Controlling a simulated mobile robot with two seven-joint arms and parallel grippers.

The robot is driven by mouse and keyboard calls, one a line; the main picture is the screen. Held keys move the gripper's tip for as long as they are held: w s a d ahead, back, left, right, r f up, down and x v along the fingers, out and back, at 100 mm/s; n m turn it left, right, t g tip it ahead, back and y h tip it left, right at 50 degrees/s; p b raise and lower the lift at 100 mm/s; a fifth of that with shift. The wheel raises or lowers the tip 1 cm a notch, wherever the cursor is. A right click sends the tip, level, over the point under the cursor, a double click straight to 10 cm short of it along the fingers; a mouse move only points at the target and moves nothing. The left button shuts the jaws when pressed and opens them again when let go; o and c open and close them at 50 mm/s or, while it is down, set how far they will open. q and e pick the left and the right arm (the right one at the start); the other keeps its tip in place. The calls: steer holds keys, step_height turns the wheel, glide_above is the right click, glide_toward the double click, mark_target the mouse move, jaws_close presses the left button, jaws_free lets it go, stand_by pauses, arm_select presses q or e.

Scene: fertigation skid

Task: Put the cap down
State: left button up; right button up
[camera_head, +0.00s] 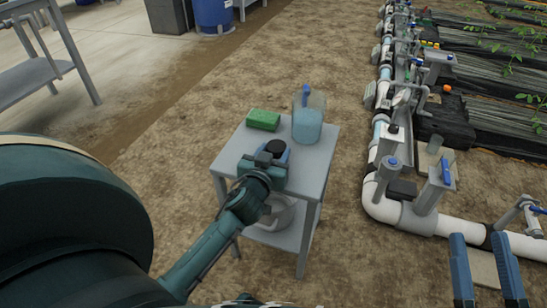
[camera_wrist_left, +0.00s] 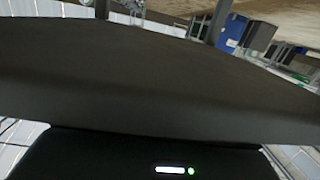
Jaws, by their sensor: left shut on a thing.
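My left gripper (camera_head: 272,166) reaches over the small grey table from the left. It is shut on the cap (camera_head: 275,147), a dark, round thing partly hidden by the blue-grey fingers. The cap is over the front part of the tabletop (camera_head: 312,172); I cannot tell whether it touches it. In the left wrist view a broad dark surface, likely the cap (camera_wrist_left: 160,85), fills the middle and hides the fingertips. My right gripper (camera_head: 485,270) is at the lower right, its two blue fingers apart and empty.
A green sponge (camera_head: 263,119) and a clear jug (camera_head: 308,120) of bluish liquid stand at the table's back. A white bucket (camera_head: 280,215) sits on the lower shelf. White pipework (camera_head: 385,190) with valves runs along the right. Bare soil lies between table and pipes.

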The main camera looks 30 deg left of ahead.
arm_select(q)
steer(key=o, duration=0.5)
steer(key=shift+f, duration=0.15)
steer(key=o, duration=0.5)
